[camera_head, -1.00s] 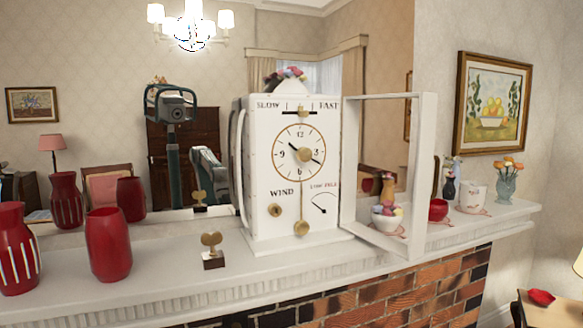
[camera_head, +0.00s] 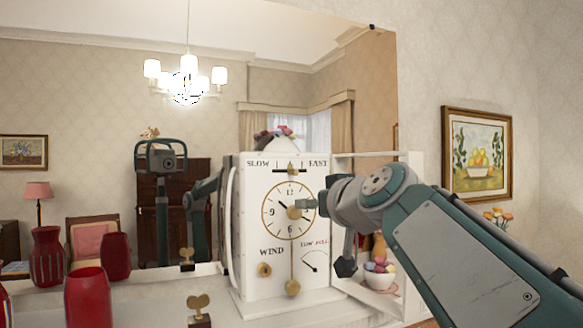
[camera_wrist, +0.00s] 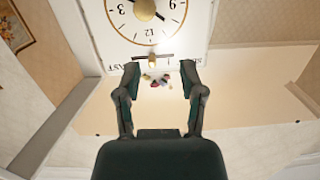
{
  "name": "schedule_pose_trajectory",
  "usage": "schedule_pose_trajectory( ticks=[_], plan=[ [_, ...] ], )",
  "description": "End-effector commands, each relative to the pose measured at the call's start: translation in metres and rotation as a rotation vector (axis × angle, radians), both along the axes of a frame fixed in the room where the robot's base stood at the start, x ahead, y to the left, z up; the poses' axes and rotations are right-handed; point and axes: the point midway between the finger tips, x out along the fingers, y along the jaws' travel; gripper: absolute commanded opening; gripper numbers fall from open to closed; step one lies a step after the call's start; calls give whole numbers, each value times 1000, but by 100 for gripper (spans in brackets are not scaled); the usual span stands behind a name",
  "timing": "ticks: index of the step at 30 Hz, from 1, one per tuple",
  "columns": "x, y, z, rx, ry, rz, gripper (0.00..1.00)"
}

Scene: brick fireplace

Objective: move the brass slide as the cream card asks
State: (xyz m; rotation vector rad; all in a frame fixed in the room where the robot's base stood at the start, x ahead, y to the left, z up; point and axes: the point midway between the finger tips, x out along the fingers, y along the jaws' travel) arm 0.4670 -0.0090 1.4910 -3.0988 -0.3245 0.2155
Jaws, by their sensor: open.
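The white clock (camera_head: 243,215) stands on the mantel with its glazed-style door frame (camera_head: 372,156) swung open to the right. The brass slide (camera_head: 290,168) sits near the middle of a dark slot between SLOW and FAST, above the dial. In the wrist view the clock is upside down, with the slide (camera_wrist: 152,60) near the slot's middle and FAST on the left. My gripper (camera_head: 309,204) is in front of the dial's right side in the head view. Its open fingers (camera_wrist: 160,72) appear either side of the slide, with no clear contact. I cannot make out a cream card.
A brass winding key (camera_head: 198,304) stands on a dark block left of the clock. Red vases (camera_head: 88,298) stand further left. A bowl of coloured balls (camera_head: 379,275) is behind the door frame. A large mirror backs the mantel.

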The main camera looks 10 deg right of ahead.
Motion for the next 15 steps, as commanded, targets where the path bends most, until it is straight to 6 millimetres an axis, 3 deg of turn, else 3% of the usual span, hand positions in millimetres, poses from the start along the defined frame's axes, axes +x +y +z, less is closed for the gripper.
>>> schedule_pose_trajectory(
  ticks=[3,6,11,15],
  plan=[
    [10,-8,36,-4,-95,-8,51],
    [13,-11,50,-6,-134,-12,51],
    [23,-10,52,-6,-141,-11,51],
    [45,-4,51,-6,-140,-10,51]
  ],
)
